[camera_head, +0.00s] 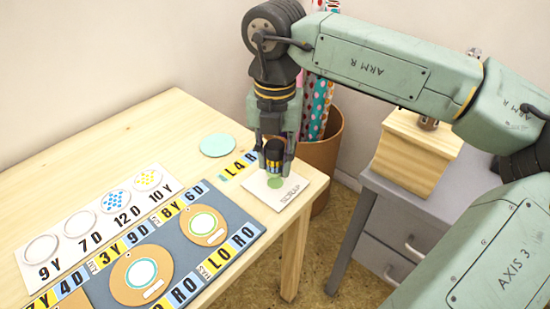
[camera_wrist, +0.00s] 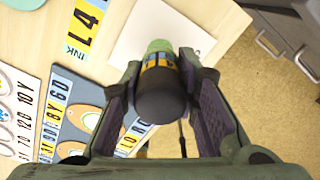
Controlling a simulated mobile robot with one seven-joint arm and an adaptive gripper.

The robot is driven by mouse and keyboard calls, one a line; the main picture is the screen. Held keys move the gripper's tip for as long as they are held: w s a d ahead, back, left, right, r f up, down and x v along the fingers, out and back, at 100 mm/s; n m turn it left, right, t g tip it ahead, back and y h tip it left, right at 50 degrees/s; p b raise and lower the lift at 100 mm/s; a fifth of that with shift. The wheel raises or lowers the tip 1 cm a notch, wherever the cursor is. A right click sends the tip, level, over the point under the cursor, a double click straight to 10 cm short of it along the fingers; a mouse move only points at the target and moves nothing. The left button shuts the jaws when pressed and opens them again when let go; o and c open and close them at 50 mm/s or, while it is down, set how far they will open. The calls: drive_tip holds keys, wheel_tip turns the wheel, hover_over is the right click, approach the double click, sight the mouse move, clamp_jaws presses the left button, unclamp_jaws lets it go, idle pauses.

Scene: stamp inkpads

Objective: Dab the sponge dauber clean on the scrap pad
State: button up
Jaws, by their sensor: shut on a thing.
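My gripper (camera_head: 275,166) is shut on the sponge dauber (camera_head: 274,152), a dark cylinder with a yellow and blue band. The dauber hangs roughly upright over the scrap pad (camera_head: 305,184), a white square lettered SCRAP at the table's right corner. I cannot tell whether the sponge touches the pad.
A pale green disc (camera_head: 217,145) and an L4 label strip (camera_head: 240,166) lie left of the pad. A blue-grey mat (camera_head: 171,236) holds round inkpads; a white card (camera_head: 75,252) with circles lies beyond. A bin of rolls (camera_head: 320,155) and a grey drawer unit (camera_head: 385,240) stand right.

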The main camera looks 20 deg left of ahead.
drive_tip(key=shift+r+p, duration=0.55)
drive_tip(key=shift+r, duration=0.65)
drive_tip(key=shift+f, duration=0.15)
drive_tip(key=shift+f+b, duration=2.05)
drive_tip(key=shift+f, duration=0.05)
drive_tip(key=shift+f+b, duration=0.65)
drive_tip(key=shift+b, duration=0.05)
drive_tip(key=shift+r, duration=0.1)
drive_tip(key=shift+r+p, duration=0.35)
drive_tip(key=shift+r, duration=0.2)
